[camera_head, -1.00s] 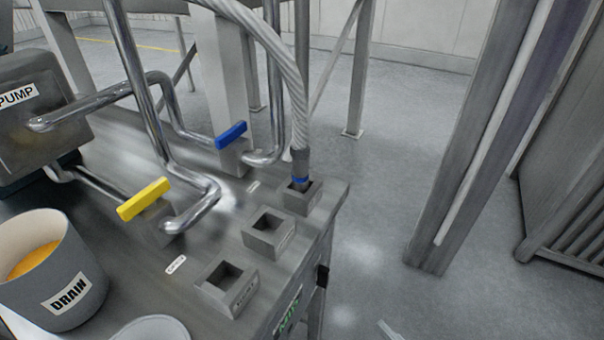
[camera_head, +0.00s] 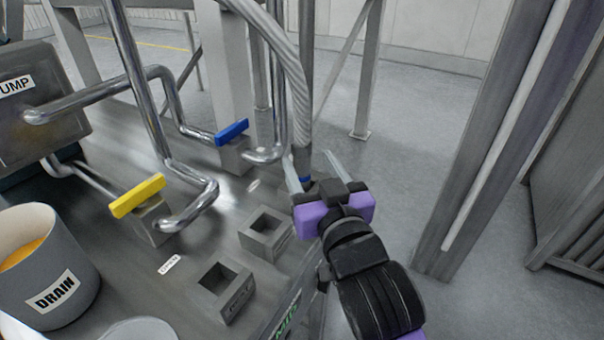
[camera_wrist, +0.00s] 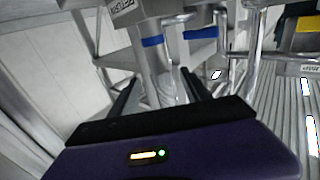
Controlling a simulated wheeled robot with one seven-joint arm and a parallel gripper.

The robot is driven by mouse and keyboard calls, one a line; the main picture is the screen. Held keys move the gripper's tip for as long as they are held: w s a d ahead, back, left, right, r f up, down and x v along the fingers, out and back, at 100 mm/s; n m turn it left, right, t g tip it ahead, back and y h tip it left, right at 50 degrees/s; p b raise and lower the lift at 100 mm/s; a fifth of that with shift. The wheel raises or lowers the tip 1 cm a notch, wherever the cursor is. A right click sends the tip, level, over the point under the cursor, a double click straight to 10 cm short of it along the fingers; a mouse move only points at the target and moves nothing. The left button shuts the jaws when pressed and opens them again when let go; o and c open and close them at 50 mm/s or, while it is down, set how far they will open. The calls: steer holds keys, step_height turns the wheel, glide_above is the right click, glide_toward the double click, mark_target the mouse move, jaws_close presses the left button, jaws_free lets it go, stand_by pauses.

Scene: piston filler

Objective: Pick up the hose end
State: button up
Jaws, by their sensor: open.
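The hose (camera_head: 292,62) is a grey ribbed tube that arches down from the top. Its end, with a blue band (camera_head: 304,180), stands roughly upright in the rear socket block, which my gripper mostly hides. My gripper (camera_head: 312,166) is open and reaches in from the front right, with one finger on each side of the hose line in the picture. In the wrist view the blue band (camera_wrist: 152,41) and the hose show beyond and between the spread fingers (camera_wrist: 160,76). I cannot tell whether the fingers touch the hose.
Two empty socket blocks (camera_head: 265,232) (camera_head: 220,288) stand in front. Steel pipes with a blue handle (camera_head: 232,131) and a yellow handle (camera_head: 138,195) stand left of the hose. A DRAIN bucket (camera_head: 46,268) stands at the left. A grey post (camera_head: 490,130) is at the right.

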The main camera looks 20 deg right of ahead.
mark_target(298, 142)
steer(key=shift+w+d+p, duration=0.25)
steer(key=shift+w+p, duration=0.1)
steer(key=shift+w, duration=0.9)
steer(key=w+p, duration=0.1)
steer(key=w, duration=0.3)
steer(key=shift+d+r+p, duration=0.1)
steer(key=shift+r+p, duration=0.05)
steer(key=shift+p, duration=0.25)
steer(key=shift+w+d, duration=0.1)
steer(key=shift+w, duration=0.6)
jaws_close()
